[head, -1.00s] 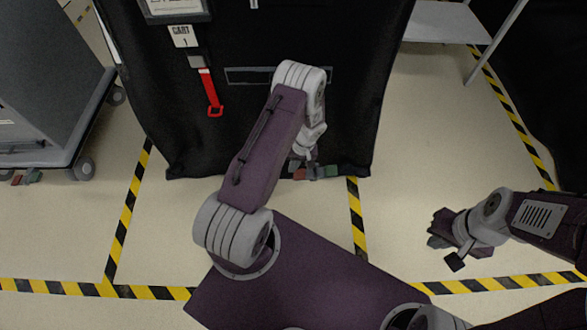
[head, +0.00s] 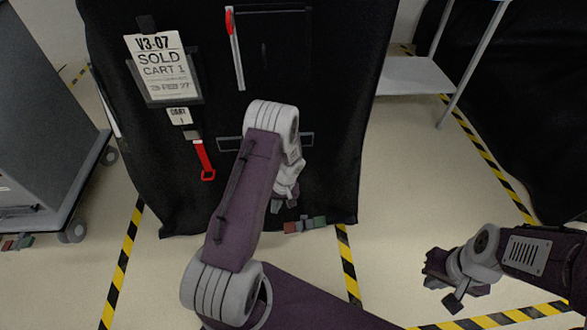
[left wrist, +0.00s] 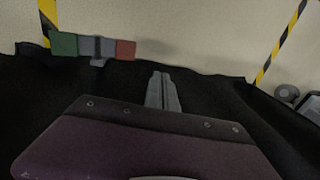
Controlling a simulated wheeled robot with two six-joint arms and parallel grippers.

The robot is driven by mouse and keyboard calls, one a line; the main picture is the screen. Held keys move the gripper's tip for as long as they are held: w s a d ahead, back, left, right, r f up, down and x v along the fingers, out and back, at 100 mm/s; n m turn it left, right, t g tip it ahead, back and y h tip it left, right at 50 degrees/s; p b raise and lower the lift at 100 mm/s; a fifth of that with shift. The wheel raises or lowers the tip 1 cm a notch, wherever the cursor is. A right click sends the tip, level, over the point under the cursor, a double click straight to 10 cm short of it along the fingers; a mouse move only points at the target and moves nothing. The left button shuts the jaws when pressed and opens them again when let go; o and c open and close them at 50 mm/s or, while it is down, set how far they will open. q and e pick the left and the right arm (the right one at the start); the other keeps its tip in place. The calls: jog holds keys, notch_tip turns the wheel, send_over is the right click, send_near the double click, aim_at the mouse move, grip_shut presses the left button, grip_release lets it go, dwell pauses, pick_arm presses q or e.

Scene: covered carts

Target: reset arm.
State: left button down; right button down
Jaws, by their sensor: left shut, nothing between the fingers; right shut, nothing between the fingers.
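My left gripper (head: 283,203) is in front of the lower part of the black-covered cart (head: 338,120), near its bottom edge. In the left wrist view its fingers (left wrist: 163,92) are together with nothing between them, against the black cover. I cannot tell whether they touch the cover. My right gripper (head: 436,269) is at the right, above bare floor, shut and empty.
Red, grey and green pedals (head: 304,225) stick out under the cover. A grey cart (head: 40,130) on casters stands at left. A metal shelf stand (head: 415,76) and another dark cover (head: 520,110) are at right. Yellow-black tape (head: 347,262) marks the pale floor.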

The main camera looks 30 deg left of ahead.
pick_arm(q)
jog(key=s+d+r+m+t+h+p, duration=0.15)
jog(key=s+d+r, duration=0.25)
jog(key=r, duration=0.4)
jog(key=s+d+r+m+p, duration=0.1)
jog(key=s+d+r+m, duration=0.25)
jog(key=r, duration=0.45)
jog(key=s+d+r+m+t+h+p, duration=0.1)
jog(key=s+d+r, duration=0.35)
jog(key=r, duration=0.35)
notch_tip(320, 180, up, 36)
jog(key=p, duration=3.6)
jog(key=shift+w+d+f, duration=0.15)
jog(key=shift+w, duration=0.1)
